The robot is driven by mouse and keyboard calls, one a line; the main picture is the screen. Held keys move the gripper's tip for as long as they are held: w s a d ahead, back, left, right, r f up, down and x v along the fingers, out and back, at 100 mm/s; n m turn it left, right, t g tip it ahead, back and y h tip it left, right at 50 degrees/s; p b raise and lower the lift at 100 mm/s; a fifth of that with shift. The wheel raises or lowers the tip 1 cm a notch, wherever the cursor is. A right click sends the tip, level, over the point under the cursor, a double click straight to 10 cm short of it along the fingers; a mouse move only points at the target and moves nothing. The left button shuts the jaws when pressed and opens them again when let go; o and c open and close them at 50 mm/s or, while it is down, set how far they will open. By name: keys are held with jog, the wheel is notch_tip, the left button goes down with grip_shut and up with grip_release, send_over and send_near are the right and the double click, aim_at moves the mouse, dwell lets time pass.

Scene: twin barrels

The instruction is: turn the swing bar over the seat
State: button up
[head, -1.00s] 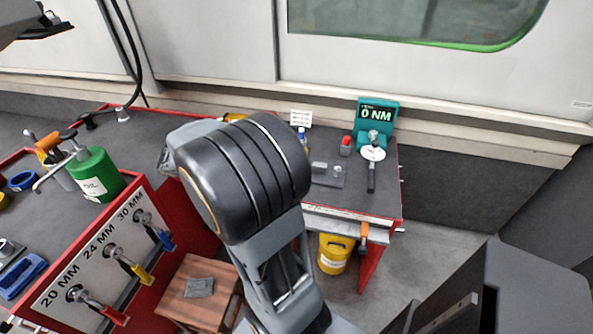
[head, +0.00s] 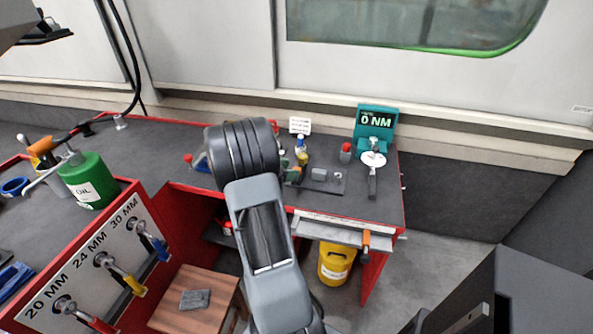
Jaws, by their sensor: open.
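I cannot clearly tell which part is the swing bar or its seat. On the bench, a dark plate (head: 332,186) carries small grey blocks. Beside it stands a teal tester (head: 376,128) reading 0 NM, with a white disc (head: 373,159) and a dark-handled bar (head: 372,186) pointing toward the bench front. A grey bar with an orange handle (head: 366,241) is at the bench's front edge. My arm stands in the middle of the head view and hides part of the bench; my gripper does not show.
A green oil can (head: 88,181) stands on the left bench, above a panel of wrenches (head: 100,262) marked 20, 24 and 30 MM. A wooden stool (head: 170,312) and a yellow bucket (head: 335,265) are below. A small bottle (head: 301,150) and a red-topped container (head: 346,152) stand behind the plate.

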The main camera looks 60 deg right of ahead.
jog(key=shift+x, duration=1.9)
jog(key=shift+c, duration=0.4)
grip_shut()
